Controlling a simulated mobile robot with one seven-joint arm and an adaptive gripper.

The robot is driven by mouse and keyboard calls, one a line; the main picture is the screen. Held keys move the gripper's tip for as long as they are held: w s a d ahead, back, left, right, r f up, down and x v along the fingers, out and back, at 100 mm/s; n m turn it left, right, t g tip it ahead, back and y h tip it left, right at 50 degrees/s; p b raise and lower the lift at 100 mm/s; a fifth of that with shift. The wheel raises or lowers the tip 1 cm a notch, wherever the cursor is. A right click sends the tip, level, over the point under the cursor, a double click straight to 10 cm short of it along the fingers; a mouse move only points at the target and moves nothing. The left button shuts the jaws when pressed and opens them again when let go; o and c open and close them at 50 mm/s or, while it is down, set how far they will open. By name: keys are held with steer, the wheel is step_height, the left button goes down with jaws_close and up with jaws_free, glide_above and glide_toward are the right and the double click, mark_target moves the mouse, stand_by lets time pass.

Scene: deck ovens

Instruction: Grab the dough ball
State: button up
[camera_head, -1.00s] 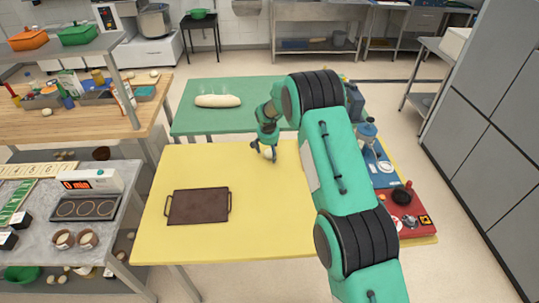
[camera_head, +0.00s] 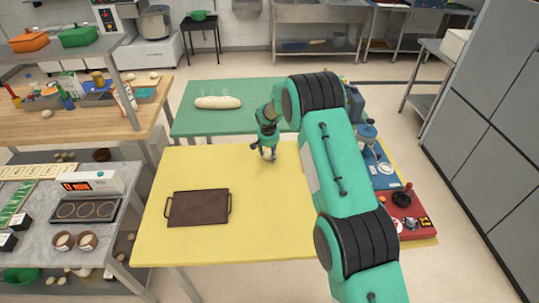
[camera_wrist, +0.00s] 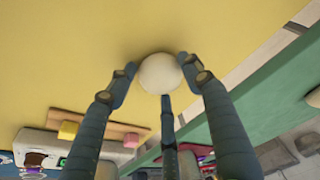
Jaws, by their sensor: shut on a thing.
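The dough ball is a small, smooth, off-white ball. In the wrist view the dough ball (camera_wrist: 160,74) sits between the fingertips of my gripper (camera_wrist: 160,80), which touch it from both sides, with a third finger below it. In the head view my gripper (camera_head: 268,154) is low over the far part of the yellow table (camera_head: 262,215), and the ball shows only as a pale patch among the fingers. My gripper is shut on the ball. I cannot tell whether the ball touches the table.
A dark tray with two handles (camera_head: 198,208) lies on the yellow table's left part. A green table (camera_head: 255,115) with a long pale loaf (camera_head: 218,102) stands behind. Blue and red boards with tools lie to the right, partly behind my arm. The yellow table's middle is clear.

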mark_target(270, 152)
steer(key=shift+r, duration=0.8)
step_height(270, 152, up, 2)
steer(key=shift+r+p, duration=0.2)
steer(key=shift+p, duration=0.15)
steer(key=s, duration=0.5)
steer(key=s+d, duration=0.1)
steer(key=s, duration=0.4)
steer(key=s+d+r, duration=0.1)
steer(key=s, duration=0.5)
steer(key=shift+d+p, duration=0.15)
steer(key=shift+p, duration=0.2)
